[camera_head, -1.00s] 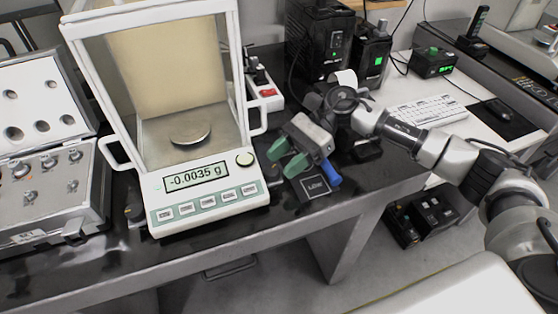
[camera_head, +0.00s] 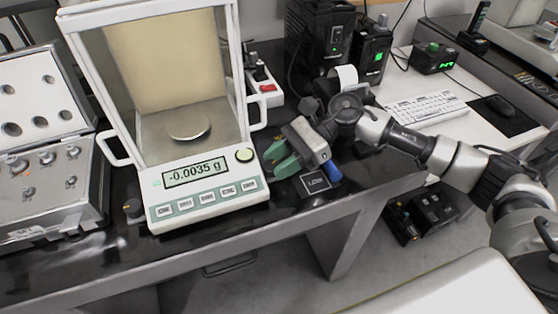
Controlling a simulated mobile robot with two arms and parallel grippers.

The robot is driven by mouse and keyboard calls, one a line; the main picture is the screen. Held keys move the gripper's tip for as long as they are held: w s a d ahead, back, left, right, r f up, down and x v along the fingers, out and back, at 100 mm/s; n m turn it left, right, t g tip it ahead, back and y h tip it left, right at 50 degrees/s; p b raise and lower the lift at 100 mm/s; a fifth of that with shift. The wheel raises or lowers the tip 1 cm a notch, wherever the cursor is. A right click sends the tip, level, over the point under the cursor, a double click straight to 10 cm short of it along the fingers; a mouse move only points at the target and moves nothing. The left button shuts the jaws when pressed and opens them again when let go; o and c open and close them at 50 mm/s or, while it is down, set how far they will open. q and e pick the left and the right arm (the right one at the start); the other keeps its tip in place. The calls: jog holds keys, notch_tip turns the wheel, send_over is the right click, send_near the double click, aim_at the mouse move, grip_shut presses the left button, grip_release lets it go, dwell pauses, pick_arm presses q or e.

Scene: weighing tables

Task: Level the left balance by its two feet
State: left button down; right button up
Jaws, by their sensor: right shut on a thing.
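The left balance (camera_head: 205,203) is a white weighing scale with a glass draft shield and a round metal pan (camera_head: 189,127). Its display (camera_head: 196,173) reads -0.0035 g. A round level bubble (camera_head: 244,155) sits at the right of the display; its bubble is too small to read. The dark left foot knob (camera_head: 132,208) shows at the balance's front left. My right gripper (camera_head: 277,159), with green fingertips, is at the balance's lower right side, shut on the right foot, which the fingers hide. My left gripper is not in view.
An open case of weights (camera_head: 48,195) stands left of the balance. A dark block marked LOW (camera_head: 316,184) and a blue object (camera_head: 330,170) are close to my right gripper. A power strip (camera_head: 266,90) lies behind. A keyboard (camera_head: 425,108) is on the white table at right.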

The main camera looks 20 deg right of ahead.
jog(key=shift+s+m+t, duration=0.1)
jog(key=shift+m+t, duration=0.6)
jog(key=shift+t, duration=0.1)
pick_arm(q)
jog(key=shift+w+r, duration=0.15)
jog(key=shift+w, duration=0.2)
pick_arm(e)
jog(key=o, duration=0.6)
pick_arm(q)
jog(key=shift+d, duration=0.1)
pick_arm(e)
jog(key=shift+o, duration=0.2)
jog(key=shift+d, duration=0.1)
jog(key=shift+d+r, duration=0.1)
jog(key=shift+d, duration=0.1)
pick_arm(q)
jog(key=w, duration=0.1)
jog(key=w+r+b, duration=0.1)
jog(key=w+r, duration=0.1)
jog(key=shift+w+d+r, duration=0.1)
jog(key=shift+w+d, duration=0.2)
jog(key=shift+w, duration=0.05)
pick_arm(e)
jog(key=v, duration=1)
jog(key=shift+d, duration=0.2)
